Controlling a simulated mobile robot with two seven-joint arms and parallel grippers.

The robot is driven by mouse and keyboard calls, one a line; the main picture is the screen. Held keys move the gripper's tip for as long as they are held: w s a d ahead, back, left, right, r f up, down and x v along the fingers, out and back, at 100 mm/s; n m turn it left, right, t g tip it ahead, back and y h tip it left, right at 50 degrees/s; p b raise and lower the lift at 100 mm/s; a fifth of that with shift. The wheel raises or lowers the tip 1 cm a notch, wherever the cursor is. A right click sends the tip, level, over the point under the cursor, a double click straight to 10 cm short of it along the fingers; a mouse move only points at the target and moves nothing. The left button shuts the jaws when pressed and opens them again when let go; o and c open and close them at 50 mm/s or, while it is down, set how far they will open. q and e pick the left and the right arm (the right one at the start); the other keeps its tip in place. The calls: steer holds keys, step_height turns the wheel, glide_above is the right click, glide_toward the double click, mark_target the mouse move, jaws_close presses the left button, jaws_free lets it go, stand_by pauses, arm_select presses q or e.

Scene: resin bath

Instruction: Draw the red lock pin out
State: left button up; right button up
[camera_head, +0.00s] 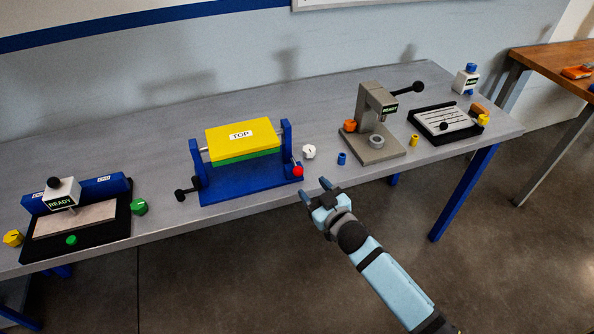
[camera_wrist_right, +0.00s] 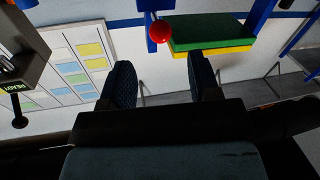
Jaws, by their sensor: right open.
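The red lock pin (camera_head: 298,171) shows as a round red knob at the right post of a blue fixture (camera_head: 240,186). The fixture holds a block with a yellow upper half marked TOP (camera_head: 243,134) and a green lower half. In the right wrist view the red knob (camera_wrist_right: 160,31) is beyond the fingers, near the top, beside the green and yellow block (camera_wrist_right: 210,35). My right gripper (camera_head: 317,190) is open and empty, apart from the knob, in front of it and to its right. My left gripper is in neither view.
A white piece (camera_head: 309,151) and a blue cylinder (camera_head: 342,158) stand right of the fixture. A grey press (camera_head: 376,120) stands farther right, a green knob (camera_head: 139,206) to the left. Floor lies open before the table.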

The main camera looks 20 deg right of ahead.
mark_target(298, 171)
steer(key=x, duration=0.8)
steer(key=shift+w+a, duration=0.1)
steer(key=shift+w, duration=0.05)
